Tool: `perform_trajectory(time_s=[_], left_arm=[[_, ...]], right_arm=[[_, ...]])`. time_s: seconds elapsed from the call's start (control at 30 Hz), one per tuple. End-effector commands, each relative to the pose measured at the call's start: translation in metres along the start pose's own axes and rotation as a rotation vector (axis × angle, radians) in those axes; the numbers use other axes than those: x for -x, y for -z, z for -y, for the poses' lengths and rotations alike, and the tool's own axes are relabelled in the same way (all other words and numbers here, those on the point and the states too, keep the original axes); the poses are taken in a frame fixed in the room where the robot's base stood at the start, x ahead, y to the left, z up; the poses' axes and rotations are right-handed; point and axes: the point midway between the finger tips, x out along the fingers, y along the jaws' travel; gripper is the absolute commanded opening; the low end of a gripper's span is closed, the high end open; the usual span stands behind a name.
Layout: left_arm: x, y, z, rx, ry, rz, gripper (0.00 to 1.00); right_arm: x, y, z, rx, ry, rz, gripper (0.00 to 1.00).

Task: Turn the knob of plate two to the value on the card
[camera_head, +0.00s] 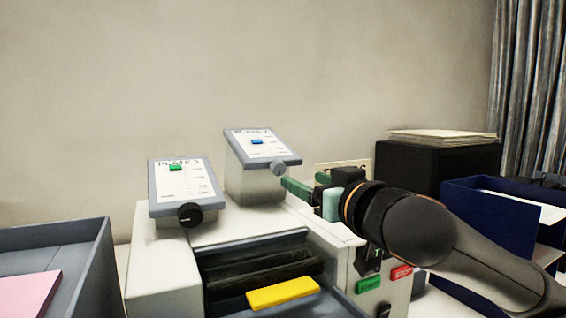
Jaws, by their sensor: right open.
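A white machine carries two tilted panels with grey frames. The left panel (183,187) has a green marker (175,168) and a black knob (190,215). The right, higher panel (262,148) has a blue marker (257,142) and a grey knob (279,168). Both headings begin with "PLATE", but I cannot read their numbers surely. My right gripper (309,183) is open, its green fingertips just right of and below the grey knob, seemingly apart from it. A cream card (345,166) with dark letters is mostly hidden behind the gripper. My left gripper is not in view.
A yellow block (283,292) sits at the machine's dark front slot. A black box (430,170) with papers and a blue tray (480,195) stand right. A grey tray (85,262) with pink paper stands left.

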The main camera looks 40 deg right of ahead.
Motion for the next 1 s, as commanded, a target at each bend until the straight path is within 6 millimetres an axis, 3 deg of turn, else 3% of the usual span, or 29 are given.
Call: perform_trajectory(time_s=[0.03, 0.4, 0.7, 1.0], left_arm=[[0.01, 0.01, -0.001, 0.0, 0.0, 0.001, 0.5], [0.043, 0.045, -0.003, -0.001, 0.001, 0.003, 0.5], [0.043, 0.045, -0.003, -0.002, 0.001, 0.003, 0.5], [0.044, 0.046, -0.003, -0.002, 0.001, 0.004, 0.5]], right_arm=[[-0.006, 0.006, 0.0, -0.001, 0.0, 0.006, 0.67], [-0.028, 0.006, 0.0, 0.0, 0.001, 0.005, 0.67], [-0.083, 0.0, 0.0, 0.007, -0.001, 0.005, 0.67], [-0.102, 0.0, 0.0, 0.002, 0.001, 0.001, 0.67]])
